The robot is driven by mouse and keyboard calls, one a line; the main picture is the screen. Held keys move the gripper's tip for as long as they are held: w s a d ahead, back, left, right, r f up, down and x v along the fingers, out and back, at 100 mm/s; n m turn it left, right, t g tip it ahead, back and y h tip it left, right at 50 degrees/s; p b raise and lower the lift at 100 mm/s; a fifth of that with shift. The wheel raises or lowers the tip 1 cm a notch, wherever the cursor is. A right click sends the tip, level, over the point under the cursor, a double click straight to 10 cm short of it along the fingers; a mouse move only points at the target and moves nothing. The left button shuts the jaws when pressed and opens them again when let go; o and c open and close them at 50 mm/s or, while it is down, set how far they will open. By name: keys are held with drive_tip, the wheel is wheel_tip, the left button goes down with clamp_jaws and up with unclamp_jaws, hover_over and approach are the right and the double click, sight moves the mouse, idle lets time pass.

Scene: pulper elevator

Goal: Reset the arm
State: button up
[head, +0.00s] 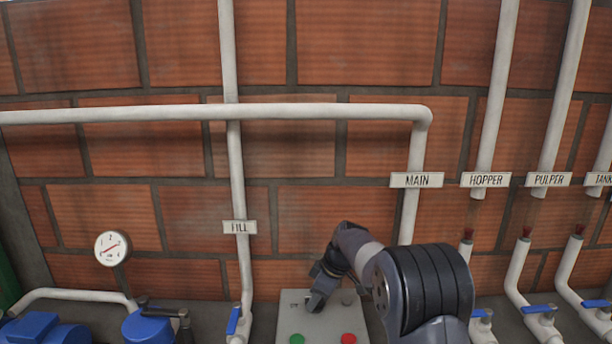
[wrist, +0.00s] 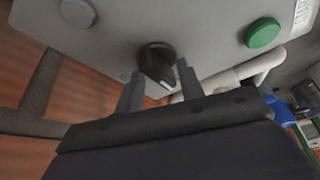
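My arm reaches down to a grey control box (head: 284,322) at the bottom middle of the head view. My gripper (head: 316,300) is at the upper part of the box. In the wrist view, a black rotary knob (wrist: 156,62) sits on the box face. The two fingers of my gripper (wrist: 160,82) stand apart, one on each side of the knob. A gap shows between the left finger and the knob; the right finger is close to it, and I cannot tell if it touches. The knob is hidden in the head view.
The box has a green button (head: 297,339), a red button (head: 348,339) and a grey round button (wrist: 77,12). White pipes labelled FILL (head: 239,227), MAIN (head: 416,180), HOPPER (head: 486,180) and PULPER (head: 548,179) run along the brick wall. Blue-handled valves (head: 235,320) flank the box. A gauge (head: 112,248) is at left.

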drive_tip(key=shift+r+m+t+h+p, duration=0.1)
drive_tip(key=shift+m+t+h+p, duration=0.25)
drive_tip(key=shift+m, duration=0.95)
drive_tip(key=shift+d, duration=0.1)
